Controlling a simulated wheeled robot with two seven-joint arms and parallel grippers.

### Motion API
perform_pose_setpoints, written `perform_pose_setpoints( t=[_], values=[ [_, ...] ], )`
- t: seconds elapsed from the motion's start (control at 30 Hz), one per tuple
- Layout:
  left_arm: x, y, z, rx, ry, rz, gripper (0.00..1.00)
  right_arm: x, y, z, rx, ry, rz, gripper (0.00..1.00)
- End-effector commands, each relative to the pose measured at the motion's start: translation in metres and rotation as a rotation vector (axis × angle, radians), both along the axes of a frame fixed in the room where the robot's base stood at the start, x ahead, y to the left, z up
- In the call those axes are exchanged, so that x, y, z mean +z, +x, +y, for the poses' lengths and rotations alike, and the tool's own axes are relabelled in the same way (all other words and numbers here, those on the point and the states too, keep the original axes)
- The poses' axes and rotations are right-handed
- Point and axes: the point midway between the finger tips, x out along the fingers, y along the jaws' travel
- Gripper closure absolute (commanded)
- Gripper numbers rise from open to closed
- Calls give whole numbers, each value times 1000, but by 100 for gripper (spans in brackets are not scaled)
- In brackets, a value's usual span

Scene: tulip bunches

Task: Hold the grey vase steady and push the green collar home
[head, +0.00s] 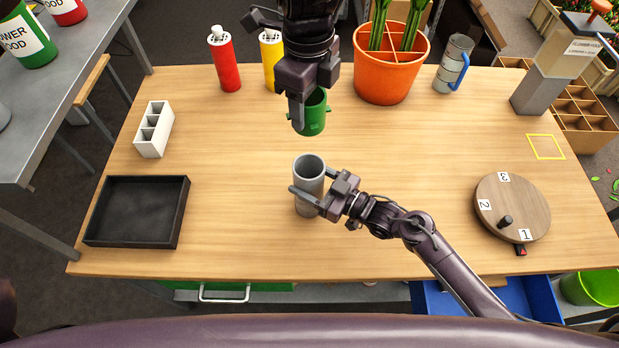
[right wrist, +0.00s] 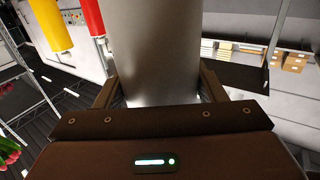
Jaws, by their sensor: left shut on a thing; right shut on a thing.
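The grey vase (head: 309,172) stands upright on the wooden table near the middle, its open top facing up. My right gripper (head: 308,193) is shut on the vase from the right side. In the right wrist view the vase (right wrist: 158,50) fills the middle between the two fingers. The green collar (head: 313,113) is a short open ring with small side tabs. My left gripper (head: 298,112) is shut on it and holds it above and behind the vase, apart from it. The left gripper's fingers partly cover the collar.
A black tray (head: 183,212) and white divided holder (head: 147,142) lie left. Red (head: 226,62) and yellow (head: 268,48) bottles, an orange pot (head: 412,66) with stems and a blue-handled grey cup (head: 449,66) stand behind. A numbered round turntable (head: 523,205) is right. Table around the vase is clear.

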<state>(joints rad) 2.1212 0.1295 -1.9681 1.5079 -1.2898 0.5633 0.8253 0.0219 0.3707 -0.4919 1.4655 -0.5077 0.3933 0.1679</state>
Motion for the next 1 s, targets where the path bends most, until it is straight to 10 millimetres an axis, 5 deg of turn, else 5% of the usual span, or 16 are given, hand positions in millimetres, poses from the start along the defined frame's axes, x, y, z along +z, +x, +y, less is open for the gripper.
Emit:
perform_pose_setpoints(
  t=[0.53,1.0],
  values=[
    [-4,0,-1,-22,-2,2,70,0,0,0,-1,-1,1,69],
    [-70,0,-1,-495,-3,3,70,0,0,0,-1,-1,1,69]
  ],
)
